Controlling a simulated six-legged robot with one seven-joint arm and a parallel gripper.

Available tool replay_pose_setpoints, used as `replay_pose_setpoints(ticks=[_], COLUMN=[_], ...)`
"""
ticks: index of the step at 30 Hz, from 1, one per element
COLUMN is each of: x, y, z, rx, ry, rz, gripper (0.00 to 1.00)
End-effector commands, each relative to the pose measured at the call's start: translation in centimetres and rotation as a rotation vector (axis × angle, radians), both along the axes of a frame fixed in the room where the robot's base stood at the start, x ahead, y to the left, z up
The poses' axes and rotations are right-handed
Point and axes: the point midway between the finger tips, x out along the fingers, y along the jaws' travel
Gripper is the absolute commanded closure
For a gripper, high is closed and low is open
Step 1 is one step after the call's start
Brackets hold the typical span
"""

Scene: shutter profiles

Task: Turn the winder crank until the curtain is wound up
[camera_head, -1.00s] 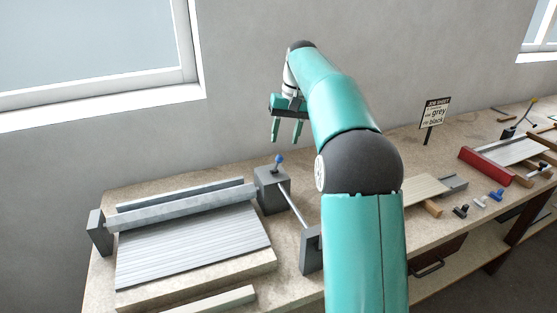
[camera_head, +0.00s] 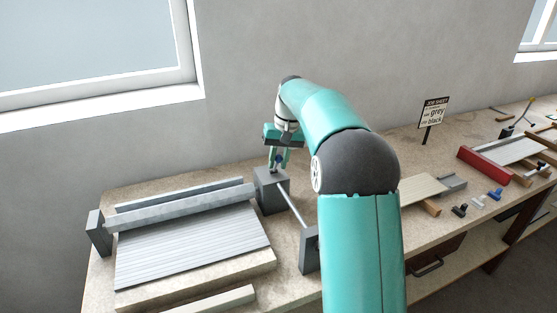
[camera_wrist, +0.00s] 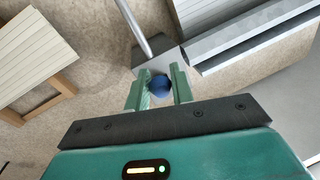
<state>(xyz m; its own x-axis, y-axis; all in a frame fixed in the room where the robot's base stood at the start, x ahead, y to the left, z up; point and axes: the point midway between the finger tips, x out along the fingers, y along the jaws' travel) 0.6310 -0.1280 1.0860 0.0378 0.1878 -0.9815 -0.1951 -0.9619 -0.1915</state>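The winder crank has a blue knob (camera_head: 279,160) on top of a grey block (camera_head: 268,193) at the back of the bench. My gripper (camera_head: 278,158) points down over this block, with a finger on each side of the knob. In the wrist view the blue knob (camera_wrist: 158,85) sits between the two green fingers (camera_wrist: 160,90); they look open, and I cannot tell whether they touch it. A metal rod (camera_head: 292,207) runs from the block to a second grey block (camera_head: 310,250). The grey slatted curtain (camera_head: 190,245) lies left of the crank, below a grey roller bar (camera_head: 180,207).
A job sheet sign (camera_head: 433,114) stands at the back of the bench. A pale slatted panel (camera_head: 423,189), a red block (camera_head: 484,166) and small blue and black parts lie to the right. The wall rises close behind the bench.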

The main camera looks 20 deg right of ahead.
Motion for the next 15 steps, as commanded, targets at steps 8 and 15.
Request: replay_pose_setpoints(ticks=[8,15], x=[-0.02,-0.25], y=[0.02,-0.03], z=[0.06,0.05], rx=[0.000,-0.001], ry=[-0.004,-0.061], rz=[0.000,-0.001], gripper=[1.00,1.00])
